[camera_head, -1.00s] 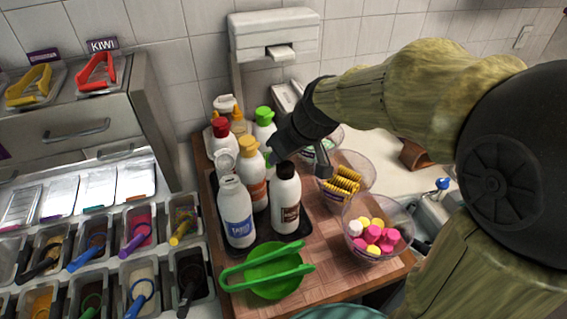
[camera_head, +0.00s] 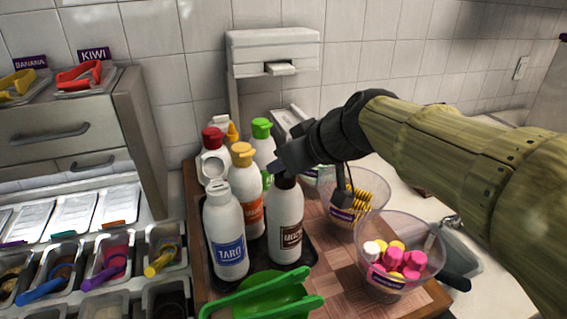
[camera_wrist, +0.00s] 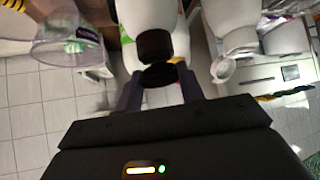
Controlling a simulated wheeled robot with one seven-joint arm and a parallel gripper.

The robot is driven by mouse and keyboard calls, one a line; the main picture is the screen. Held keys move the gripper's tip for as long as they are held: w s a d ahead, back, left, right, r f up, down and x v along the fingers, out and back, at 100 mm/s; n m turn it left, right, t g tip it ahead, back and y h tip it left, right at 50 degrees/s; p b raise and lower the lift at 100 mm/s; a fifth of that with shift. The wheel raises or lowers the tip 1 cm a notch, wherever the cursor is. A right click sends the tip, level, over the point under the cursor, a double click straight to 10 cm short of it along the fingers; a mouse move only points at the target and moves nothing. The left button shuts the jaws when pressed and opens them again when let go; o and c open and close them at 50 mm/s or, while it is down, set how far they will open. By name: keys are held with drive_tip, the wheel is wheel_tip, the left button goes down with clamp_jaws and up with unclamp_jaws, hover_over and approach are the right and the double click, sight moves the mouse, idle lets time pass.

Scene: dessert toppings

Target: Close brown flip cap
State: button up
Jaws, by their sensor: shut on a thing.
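The white bottle (camera_head: 286,222) with the brown flip cap stands upright on the dark tray (camera_head: 262,270). In the head view my gripper (camera_head: 284,166) is at the top of this bottle and hides most of the cap. In the wrist view the brown cap (camera_wrist: 155,46) sits on the bottle neck. Its dark round lid (camera_wrist: 158,76) is apart from the base on my side, so the cap looks open. My gripper (camera_wrist: 160,90) has one finger on each side of the lid and is shut on it.
A white taro bottle (camera_head: 224,232) with its cap up stands close on the left. Orange-cap (camera_head: 246,195) and green-cap (camera_head: 262,140) bottles stand behind. Clear tubs (camera_head: 408,228) crowd the right. Green tongs (camera_head: 262,292) lie in front.

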drive_tip(key=shift+b, duration=0.6)
drive_tip(key=o, duration=1)
drive_tip(key=shift+s, duration=0.1)
drive_tip(key=p+v, duration=0.3)
drive_tip(key=shift+d+r, duration=0.1)
drive_tip(key=shift+r, duration=0.25)
drive_tip(key=shift+s+r+y+p, duration=0.1)
drive_tip(key=shift+y+p, duration=0.2)
drive_tip(key=shift+p, duration=0.3)
drive_tip(key=p, duration=0.2)
drive_tip(key=shift+s+d+r+p, duration=0.15)
drive_tip(key=shift+r+p, duration=0.05)
drive_tip(key=shift+p, duration=0.1)
